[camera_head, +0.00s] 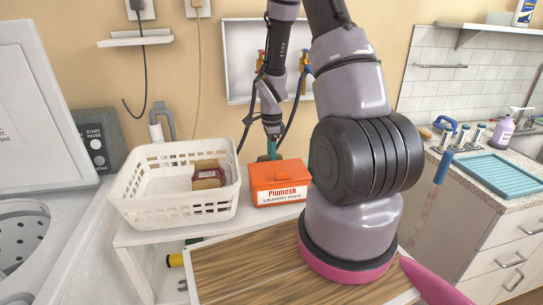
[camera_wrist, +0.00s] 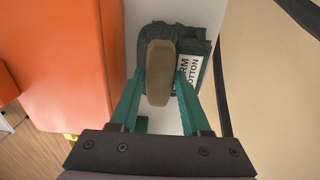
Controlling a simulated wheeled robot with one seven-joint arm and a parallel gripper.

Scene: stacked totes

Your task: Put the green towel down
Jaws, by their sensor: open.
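The green towel (camera_wrist: 200,50) is dark green, folded, and carries a white label with "COTTON" on it. In the wrist view it lies on a white surface just past my fingertips. My gripper (camera_wrist: 159,76) has teal fingers, which stand apart, open. A tan rounded block (camera_wrist: 160,70) shows between the fingertips, over part of the towel; I cannot tell whether the fingers touch it. In the head view my gripper (camera_head: 271,147) points down behind the orange laundry box, and the towel is hidden there.
The orange Plumesk box (camera_head: 278,184) stands close beside my gripper. The wall (camera_wrist: 275,90) is close on the right in the wrist view.

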